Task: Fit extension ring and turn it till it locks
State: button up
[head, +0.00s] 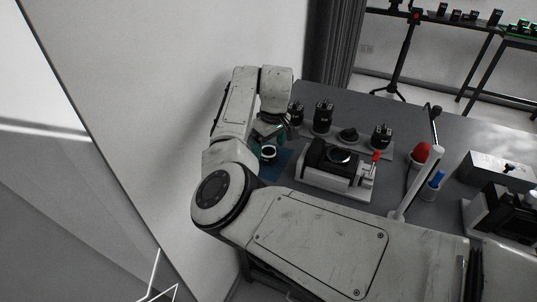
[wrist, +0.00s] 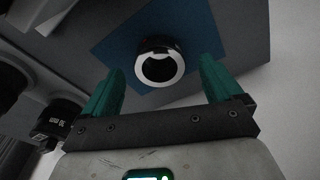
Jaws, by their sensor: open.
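The extension ring (head: 268,149) is a short dark ring with a white rim, lying on a blue mat (head: 283,163) at the left of the table. In the wrist view the ring (wrist: 179,66) shows its white face and dark opening, beyond and between my two green fingers. My gripper (wrist: 161,75) is open and empty, over the mat; in the head view it is partly hidden by my own wrist. A black camera body (head: 318,155) with a round mount (head: 340,156) sits in a pale fixture right of the mat, with a red-tipped lever (head: 376,156).
Several black lenses (head: 323,116) stand on a pale strip behind the fixture. A white post, a red-capped bottle (head: 421,153) and a blue-capped one (head: 437,178) stand to the right. A white wall is close on the left. Labelled lens (wrist: 62,120) shows left of the fingers.

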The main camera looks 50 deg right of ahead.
jog(key=shift+f, duration=0.65)
jog(key=shift+c, duration=0.4)
jog(key=c, duration=1.1)
